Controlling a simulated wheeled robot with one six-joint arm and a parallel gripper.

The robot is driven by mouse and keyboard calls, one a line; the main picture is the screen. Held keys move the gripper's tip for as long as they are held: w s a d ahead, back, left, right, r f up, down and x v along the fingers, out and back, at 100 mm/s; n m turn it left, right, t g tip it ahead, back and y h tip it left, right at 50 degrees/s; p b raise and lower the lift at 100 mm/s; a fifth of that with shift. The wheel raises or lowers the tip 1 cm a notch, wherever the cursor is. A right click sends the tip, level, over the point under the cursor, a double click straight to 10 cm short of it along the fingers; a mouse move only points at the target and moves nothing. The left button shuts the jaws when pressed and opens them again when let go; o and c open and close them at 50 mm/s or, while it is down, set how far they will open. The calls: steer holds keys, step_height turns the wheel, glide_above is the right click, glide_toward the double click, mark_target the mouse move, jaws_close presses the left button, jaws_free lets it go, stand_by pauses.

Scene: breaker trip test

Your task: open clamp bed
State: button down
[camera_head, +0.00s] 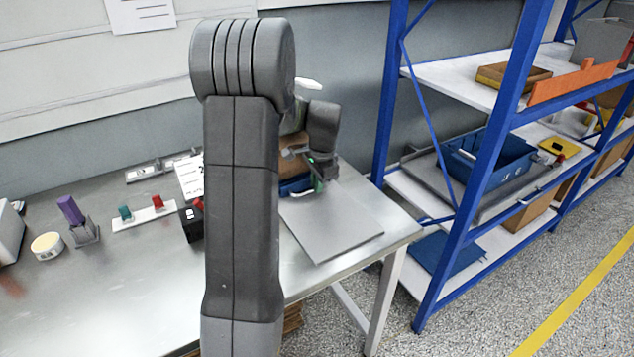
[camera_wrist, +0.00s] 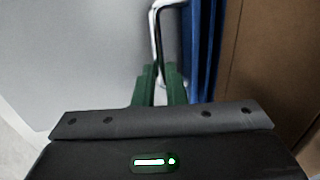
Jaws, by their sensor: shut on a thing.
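My gripper (camera_head: 318,184) is at the right part of the workbench, with its green fingertips low over a grey plate. In the wrist view the green fingers (camera_wrist: 160,88) are closed around the lower end of a bent metal handle (camera_wrist: 155,22). A blue body (camera_wrist: 204,45) stands right beside the handle. The blue body also shows in the head view (camera_head: 296,187), at the back edge of the grey plate (camera_head: 335,222), partly hidden by my arm. I take it for the clamp bed, but cannot be sure. The handle's far end is cut off in the wrist view.
A brown block (camera_head: 292,160) is behind the blue body; my arm covers much of the bench middle. Blue shelving (camera_head: 470,200) stands close at right.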

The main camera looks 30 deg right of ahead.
steer(key=s, duration=0.6)
steer(key=s+d, duration=0.1)
steer(key=s, duration=1.3)
steer(key=shift+d, duration=0.3)
steer(key=c, duration=1.5)
jaws_free()
step_height(320, 180, up, 14)
steer(key=s+p, duration=0.1)
steer(key=s, duration=0.1)
steer(key=shift+s+f, duration=0.2)
steer(key=shift+s, duration=0.05)
steer(key=w+f, duration=0.1)
steer(key=f, duration=0.8)
steer(key=w+f+b, duration=0.1)
steer(key=f, duration=0.3)
steer(key=shift+w+f, duration=0.3)
steer(key=shift+f, duration=0.1)
steer(key=shift+w+r, duration=0.1)
steer(key=shift+w, duration=0.1)
